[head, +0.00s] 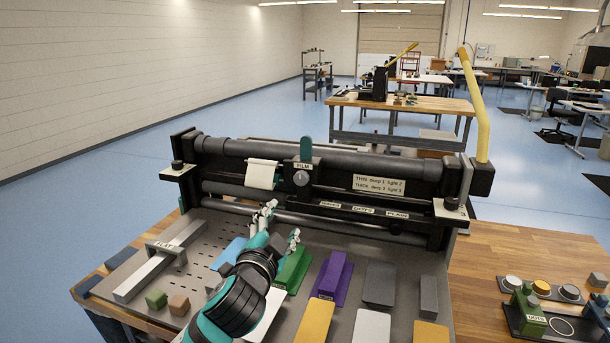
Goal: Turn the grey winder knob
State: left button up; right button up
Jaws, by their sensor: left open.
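The grey winder knob (301,178) is a small round knob on the front of the black press, just below the FILM label (303,166). A teal lever (306,148) stands upright above it. My left gripper (282,222) reaches up from the bottom over the press bed. Its fingers are open with nothing between them. They are below the knob in the picture and appear apart from it. No gripper hides the knob. My right gripper is not in view.
A white film strip (262,174) hangs left of the knob. Green (293,268) and purple (331,275) blocks and several grey, yellow and white plates lie on the bed. A yellow handle (475,105) rises at the right. A wooden bench (500,255) carries badge parts.

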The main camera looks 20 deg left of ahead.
pick_arm(q)
jog(key=w, duration=0.1)
jog(key=p, duration=0.2)
send_near(300, 180)
jog(key=w, duration=0.3)
jog(key=w+p, duration=0.1)
jog(key=w, duration=0.3)
jog(key=shift+w+a+f, duration=0.1)
jog(key=shift+w+a, duration=0.1)
jog(key=shift+w, duration=0.15)
jog(key=shift+w+p, duration=0.3)
jog(key=shift+w, duration=0.05)
jog(key=shift+w+f, duration=0.1)
jog(key=shift+w, duration=0.15)
jog(key=c, duration=1.1)
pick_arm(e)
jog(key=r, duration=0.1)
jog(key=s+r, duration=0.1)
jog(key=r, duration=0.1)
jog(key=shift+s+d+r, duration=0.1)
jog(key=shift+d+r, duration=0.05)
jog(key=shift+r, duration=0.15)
